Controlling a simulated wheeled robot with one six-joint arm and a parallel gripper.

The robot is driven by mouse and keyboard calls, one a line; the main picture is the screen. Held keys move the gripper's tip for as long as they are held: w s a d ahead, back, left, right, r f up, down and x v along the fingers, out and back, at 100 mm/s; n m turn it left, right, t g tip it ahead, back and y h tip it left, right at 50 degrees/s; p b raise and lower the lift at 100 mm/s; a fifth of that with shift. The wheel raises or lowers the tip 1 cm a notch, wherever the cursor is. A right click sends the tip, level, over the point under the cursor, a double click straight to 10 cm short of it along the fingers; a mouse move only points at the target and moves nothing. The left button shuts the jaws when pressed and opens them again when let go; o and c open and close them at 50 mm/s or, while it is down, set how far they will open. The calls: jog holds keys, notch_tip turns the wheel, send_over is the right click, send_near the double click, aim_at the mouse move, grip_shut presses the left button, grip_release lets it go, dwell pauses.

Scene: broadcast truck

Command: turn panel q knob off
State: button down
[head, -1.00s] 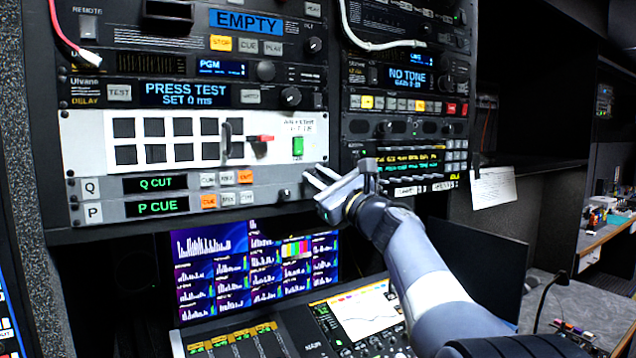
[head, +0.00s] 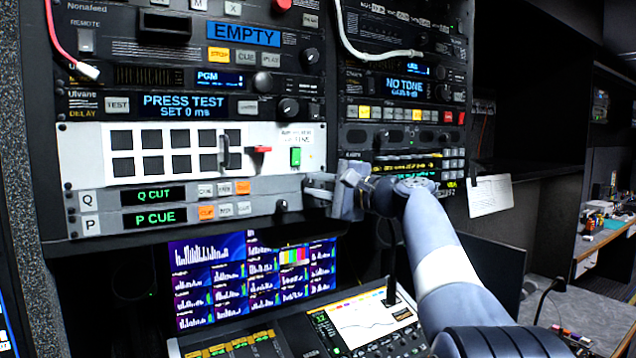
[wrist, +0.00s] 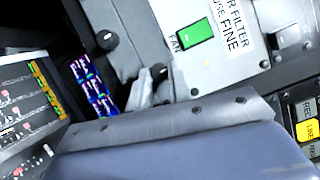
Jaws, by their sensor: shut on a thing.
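The Q panel (head: 86,198) is the upper of two grey strips, with a display (head: 155,194) reading "Q CUT" in green. My gripper (head: 319,189) is at the right end of this strip, its fingers pointing left. In the wrist view my gripper (wrist: 152,82) is shut on the dark Q knob (wrist: 159,72), mostly hidden between the fingers. The knob's pointer and angle cannot be made out. The P panel (head: 86,226) lies just below, showing "P CUE"; its dark knob (head: 281,206) stands clear to the left of my fingers.
A green fan switch (head: 295,157) and a red-tipped lever (head: 258,149) are on the white panel just above. Other rack units crowd above and right. Lit monitors (head: 208,283) and a console (head: 372,322) are below. A white cable (head: 378,45) hangs at the upper right.

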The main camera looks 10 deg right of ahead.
jog(key=n+g+h+p, duration=0.1)
jog(key=n, duration=0.2)
jog(key=shift+r, duration=0.2)
jog(key=n+h+p, duration=0.1)
jog(key=n, duration=0.2)
jog(key=shift+a+r+g, duration=0.1)
jog(key=shift+r+g, duration=0.05)
jog(key=shift+g, duration=0.15)
jog(key=n+h, duration=0.1)
jog(key=n, duration=0.1)
jog(key=n+h+p, duration=0.1)
jog(key=n+h, duration=0.1)
jog(key=n, duration=0.1)
jog(key=shift+s+a, duration=0.1)
jog(key=shift+a, duration=0.1)
jog(key=n+h, duration=0.3)
jog(key=n, duration=0.1)
jog(key=shift+s+a+b, duration=0.1)
jog(key=shift+a+b, duration=0.15)
jog(key=shift+b, duration=0.05)
jog(key=n+t+h+b, duration=0.1)
jog(key=n, duration=0.1)
jog(key=n+h+b, duration=0.1)
jog(key=n+h, duration=0.1)
jog(key=shift+a+n+t, duration=0.2)
jog(key=shift+n+t, duration=0.1)
jog(key=shift+t, duration=0.1)
jog(key=c, duration=1.3)
grip_release()
